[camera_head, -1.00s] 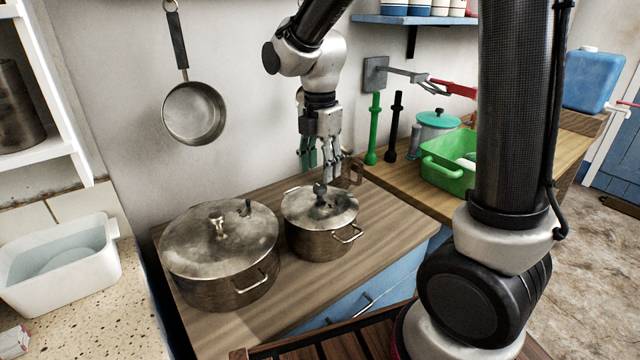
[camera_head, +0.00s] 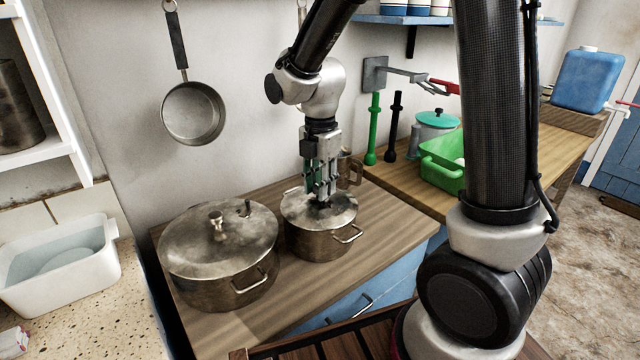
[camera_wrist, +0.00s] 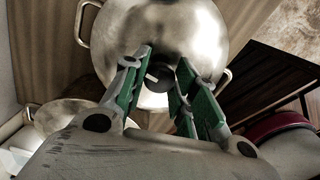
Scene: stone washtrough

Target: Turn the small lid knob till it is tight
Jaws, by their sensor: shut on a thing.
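The small pot (camera_head: 318,241) stands on the wooden counter with its metal lid (camera_head: 342,210) on. The dark lid knob (camera_wrist: 155,80) shows in the wrist view at the lid's middle, with a pale mark on top. My gripper (camera_head: 320,195) points straight down over this lid and is shut on the knob. In the wrist view my gripper (camera_wrist: 160,78) has its green-padded fingers on either side of the knob. In the head view the fingers hide most of the knob.
A larger lidded pot (camera_head: 219,255) stands close to the left of the small pot. A brown mug-like thing (camera_head: 350,170) is just behind the gripper. A pan (camera_head: 193,112) hangs on the wall. The counter's front right (camera_head: 385,235) is clear.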

